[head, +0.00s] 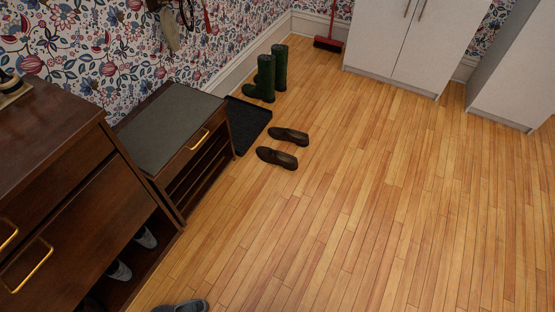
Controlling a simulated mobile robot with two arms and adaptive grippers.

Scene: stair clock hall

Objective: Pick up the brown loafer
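A pair of dark brown loafers lies on the wooden floor near the middle of the head view. The nearer brown loafer (277,158) lies just below and left of the farther brown loafer (289,136), with a small gap between them. Both sit upright on their soles, just right of a dark mat. Neither of my grippers shows in the head view, and nothing is seen holding the loafers.
Green boots (265,78) stand behind the dark mat (248,122). A shoe bench (170,130) and a dark wooden cabinet (75,200) line the left. A grey shoe (182,306) lies at the bottom edge. White cabinets (400,45) stand at the back. The floor (400,220) on the right is clear.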

